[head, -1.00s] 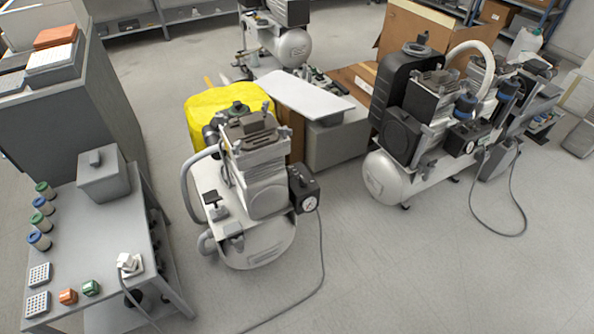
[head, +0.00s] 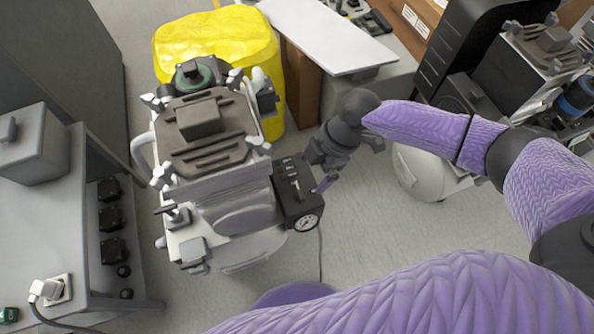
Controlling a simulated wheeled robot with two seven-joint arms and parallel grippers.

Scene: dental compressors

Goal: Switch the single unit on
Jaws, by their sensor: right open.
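The single compressor unit (head: 228,215) stands on the floor left of centre, with a ribbed brown-grey head on top and a white tank below. A black switch box (head: 289,206) with a round gauge (head: 306,222) is on its right side. Small controls show on the box's top, but their setting is too small to tell. My right gripper (head: 319,170) is open and empty, just right of the box's upper edge. Its fingers point toward the box; I cannot tell whether they touch it. My left gripper is not in view.
A yellow-covered object (head: 215,45) and a white panel (head: 325,35) lie behind the unit. A larger compressor with a white tank (head: 415,172) stands at right, behind my arm. A grey bench (head: 40,230) at left carries a white plug (head: 45,288). Floor between is clear.

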